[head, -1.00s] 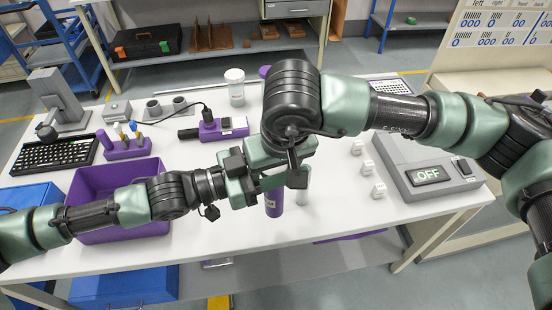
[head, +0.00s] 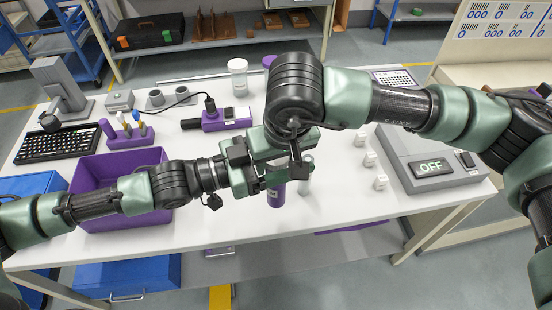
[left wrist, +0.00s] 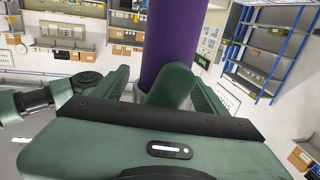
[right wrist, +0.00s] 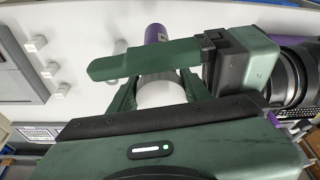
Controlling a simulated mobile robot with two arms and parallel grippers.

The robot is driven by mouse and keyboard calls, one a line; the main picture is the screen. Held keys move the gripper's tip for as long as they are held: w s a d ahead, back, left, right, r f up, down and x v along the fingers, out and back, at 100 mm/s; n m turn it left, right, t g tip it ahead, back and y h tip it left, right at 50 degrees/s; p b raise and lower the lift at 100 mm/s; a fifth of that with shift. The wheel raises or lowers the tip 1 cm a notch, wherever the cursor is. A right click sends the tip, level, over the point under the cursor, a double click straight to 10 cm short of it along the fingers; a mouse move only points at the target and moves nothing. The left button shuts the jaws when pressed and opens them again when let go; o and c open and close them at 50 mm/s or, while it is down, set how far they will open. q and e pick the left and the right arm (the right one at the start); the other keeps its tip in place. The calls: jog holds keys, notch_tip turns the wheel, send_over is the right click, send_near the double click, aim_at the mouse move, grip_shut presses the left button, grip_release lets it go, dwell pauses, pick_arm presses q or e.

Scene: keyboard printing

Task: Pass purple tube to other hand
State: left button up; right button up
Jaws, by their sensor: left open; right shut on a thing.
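The purple tube (head: 276,194) is upright, its lower part showing below my grippers in the head view. My right gripper (right wrist: 160,92) is shut on its upper part, beside a whitish round end (right wrist: 161,93); a purple part (right wrist: 156,34) shows beyond. My left gripper (left wrist: 166,82) is open, with its fingers on either side of the purple tube in the left wrist view (left wrist: 168,40). A left finger crosses in front of the tube in the right wrist view. In the head view the grippers overlap and hide the tube's upper part.
A pale tube (head: 306,178) stands just right of the purple one. A purple bin (head: 90,190) lies under my left arm. The table's front middle is clear.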

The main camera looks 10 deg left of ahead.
pick_arm(q)
jog(key=v, duration=1.2)
jog(key=s+d+f+g+y, duration=0.25)
jog(key=s+f, duration=0.35)
jog(key=f, duration=0.6)
jog(key=s+d+f+g+y, duration=0.1)
jog(key=s+f+y, duration=0.3)
jog(key=f, duration=0.7)
jog(key=s+d+f+g+y, duration=0.1)
jog(key=s+d+f+y, duration=0.1)
jog(key=s+f, duration=0.75)
jog(key=w+a+f+n+t+y, duration=0.1)
jog(key=w+a+f+n+y, duration=0.1)
jog(key=w+a+f, duration=0.3)
jog(key=w+a+f+n+y, duration=0.1)
jog(key=w+f, duration=0.2)
jog(key=f, duration=0.4)
jog(key=w+a+f+n+t+y, duration=0.1)
jog(key=w+a+f+n+y, duration=0.15)
jog(key=f, duration=0.45)
jog(key=s+a+f+n+g+y, duration=0.1)
jog(key=s+a+f+n+g, duration=0.1)
jog(key=s+a+f, duration=0.55)
jog(key=s+f+n+g+y, duration=0.1)
jog(key=s+f, duration=0.5)
jog(key=s, duration=0.9)
jog(key=shift+s+n+g, duration=0.35)
jog(key=shift+n+g, duration=0.3)
jog(key=shift+n, duration=0.2)
